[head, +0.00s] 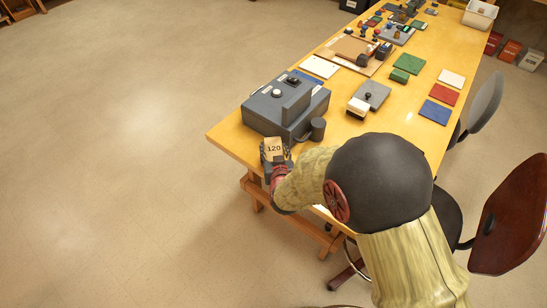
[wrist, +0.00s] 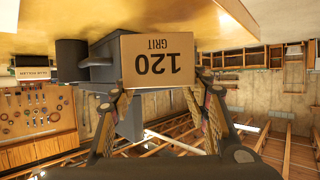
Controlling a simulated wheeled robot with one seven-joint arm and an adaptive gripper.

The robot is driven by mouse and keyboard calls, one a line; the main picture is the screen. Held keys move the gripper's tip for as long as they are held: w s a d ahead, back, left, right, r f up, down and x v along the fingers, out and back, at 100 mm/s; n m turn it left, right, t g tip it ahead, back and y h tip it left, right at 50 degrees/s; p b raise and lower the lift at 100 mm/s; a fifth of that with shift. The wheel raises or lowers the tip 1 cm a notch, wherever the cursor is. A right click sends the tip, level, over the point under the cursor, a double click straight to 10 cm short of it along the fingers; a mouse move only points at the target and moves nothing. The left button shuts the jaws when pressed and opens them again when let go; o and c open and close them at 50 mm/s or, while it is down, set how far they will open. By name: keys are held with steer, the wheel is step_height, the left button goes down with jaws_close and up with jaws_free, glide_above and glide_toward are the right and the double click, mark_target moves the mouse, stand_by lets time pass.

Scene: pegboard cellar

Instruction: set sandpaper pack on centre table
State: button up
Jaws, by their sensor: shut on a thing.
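The sandpaper pack (head: 274,148) is a small tan block marked 120. It is held in my gripper (head: 275,163) at the near edge of a long yellow-topped table (head: 228,137), beside a grey machine. I cannot tell whether the pack touches the table top. In the wrist view, which looks upside down, the pack (wrist: 157,62) reads "120 GRIT" and sits between the two fingers of my gripper (wrist: 160,88). The table top (wrist: 150,14) shows along the top of that view. My arm hides part of the table's near side.
The grey machine (head: 287,104) with a dark cylinder (head: 318,129) fills the table's near end. Coloured pads, a grey stamp plate (head: 371,95) and a white tub (head: 480,14) stand farther along. A dark red chair (head: 510,225) is at right. The floor at left is clear.

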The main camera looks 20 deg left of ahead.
steer(key=shift+w+a+f, duration=0.2)
steer(key=shift+w+f, duration=0.1)
steer(key=shift+f, duration=0.05)
steer(key=shift+w+f+b, duration=0.1)
steer(key=shift+f+b, duration=0.55)
steer(key=shift+f, duration=1)
steer(key=shift+f, duration=0.25)
steer(key=o, duration=1.3)
steer(key=shift+r, duration=0.15)
steer(key=shift+r, duration=0.2)
steer(key=p+v, duration=0.2)
steer(key=v, duration=1)
steer(key=shift+f, duration=0.2)
